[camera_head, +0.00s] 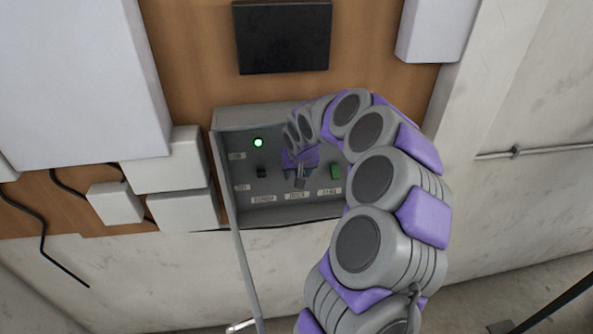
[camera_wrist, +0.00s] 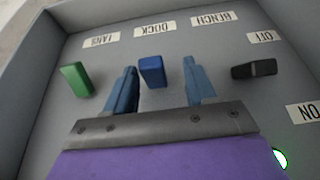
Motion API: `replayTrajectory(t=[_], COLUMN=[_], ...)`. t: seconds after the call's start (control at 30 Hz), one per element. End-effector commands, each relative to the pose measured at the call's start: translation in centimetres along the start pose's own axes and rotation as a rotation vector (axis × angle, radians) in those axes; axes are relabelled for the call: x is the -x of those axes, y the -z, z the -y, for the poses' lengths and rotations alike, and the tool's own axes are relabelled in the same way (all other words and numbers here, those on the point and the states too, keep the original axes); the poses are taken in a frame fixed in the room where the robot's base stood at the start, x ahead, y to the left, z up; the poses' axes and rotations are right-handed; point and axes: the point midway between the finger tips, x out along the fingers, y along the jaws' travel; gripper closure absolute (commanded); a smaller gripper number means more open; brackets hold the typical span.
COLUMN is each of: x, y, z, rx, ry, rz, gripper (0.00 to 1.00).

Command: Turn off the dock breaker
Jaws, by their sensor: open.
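The dock breaker is a small blue switch (camera_wrist: 151,71) in front of the DOCK label (camera_wrist: 155,30) in the wrist view. My gripper (camera_wrist: 160,68) is open, with one blue finger on each side of this switch. Small gaps show between the fingers and the switch, and I cannot tell exactly how deep the fingers reach. In the head view my gripper (camera_head: 300,176) is inside the open grey breaker box (camera_head: 222,170), partly hidden by my arm. The DOCK label (camera_head: 297,195) shows just below it.
A green switch (camera_wrist: 76,80) and a black switch (camera_wrist: 254,70) flank the blue one. A green light (camera_head: 258,142) glows at the box's upper left. The box's side walls bound the space. A black panel (camera_head: 283,37) is above, and white boxes (camera_head: 165,160) stand left.

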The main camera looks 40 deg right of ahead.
Motion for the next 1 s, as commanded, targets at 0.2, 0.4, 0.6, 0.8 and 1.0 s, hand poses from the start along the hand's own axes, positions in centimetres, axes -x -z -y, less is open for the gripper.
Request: replayTrajectory(t=[0.2, 0.4, 0.6, 0.8, 1.0], x=[0.18, 0.43, 0.49, 0.38, 0.15], y=[-0.03, -0.17, -0.24, -0.23, -0.33], z=[0.25, 0.68, 0.49, 0.43, 0.39], rx=[-0.002, -0.001, -0.001, -0.002, -0.001], ry=[-0.004, -0.008, -0.005, -0.005, -0.005], rz=[-0.004, -0.007, -0.006, -0.004, -0.016], gripper=[0.48, 0.68, 0.87, 1.00, 1.00])
